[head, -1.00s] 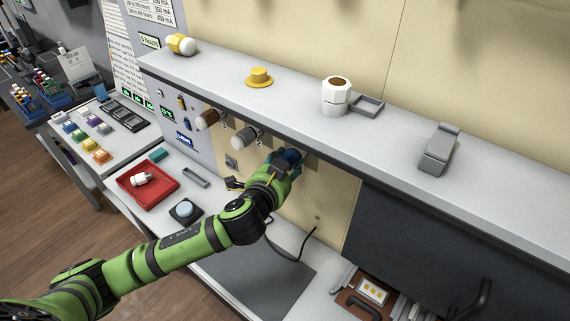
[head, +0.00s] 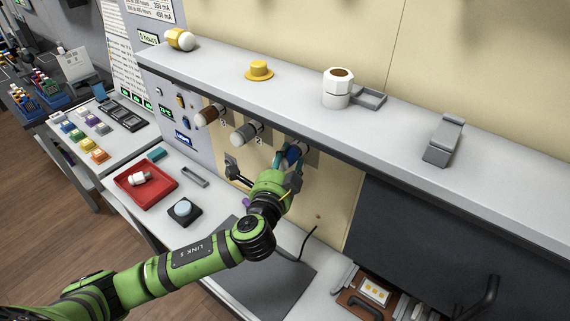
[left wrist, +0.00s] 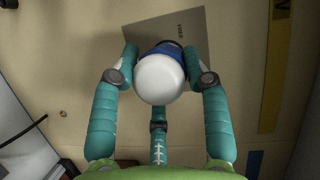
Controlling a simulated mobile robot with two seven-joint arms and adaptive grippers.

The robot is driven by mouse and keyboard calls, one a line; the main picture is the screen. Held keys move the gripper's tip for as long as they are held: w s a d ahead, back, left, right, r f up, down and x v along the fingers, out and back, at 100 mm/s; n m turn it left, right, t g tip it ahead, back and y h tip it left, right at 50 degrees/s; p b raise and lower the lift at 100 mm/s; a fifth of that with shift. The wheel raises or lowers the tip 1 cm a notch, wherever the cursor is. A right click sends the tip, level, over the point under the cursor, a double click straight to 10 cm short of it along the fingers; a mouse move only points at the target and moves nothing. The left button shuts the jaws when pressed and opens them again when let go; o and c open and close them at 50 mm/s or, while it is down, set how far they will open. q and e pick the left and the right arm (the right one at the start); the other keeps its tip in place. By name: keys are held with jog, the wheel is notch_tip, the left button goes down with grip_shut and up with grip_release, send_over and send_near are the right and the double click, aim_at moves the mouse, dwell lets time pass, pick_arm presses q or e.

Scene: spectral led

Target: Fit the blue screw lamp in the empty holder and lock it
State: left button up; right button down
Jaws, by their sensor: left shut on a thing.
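The blue screw lamp (head: 293,153) is at the wall panel under the shelf, beside the holders with the brown lamp (head: 207,116) and the grey lamp (head: 244,133). In the left wrist view its white bulb (left wrist: 160,79) faces the camera, with a blue collar (left wrist: 161,48) behind it. My left gripper (head: 287,163) is shut on the lamp, with teal fingers on both sides of it. A grey plate (left wrist: 190,28) lies behind the lamp. The holder itself is hidden, so I cannot tell how far the lamp sits in it. My right gripper is not in view.
The shelf (head: 400,120) overhangs the lamps and carries a yellow hat-shaped piece (head: 259,70) and a white cup (head: 337,88). Below are a red tray (head: 163,190) with a white bulb and a button box (head: 184,211). A dark panel (head: 440,240) stands at right.

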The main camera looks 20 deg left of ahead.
pick_arm(q)
jog(key=shift+w+a+r+m, duration=0.2)
jog(key=shift+r+m, duration=0.1)
jog(key=shift+r, duration=0.1)
jog(key=shift+t, duration=0.3)
jog(key=shift+d+f+m+t+b, duration=0.15)
jog(key=shift+m+t+b, duration=0.15)
jog(key=shift+m+b, duration=0.5)
jog(key=shift+m+t, duration=0.3)
jog(key=shift+m, duration=0.4)
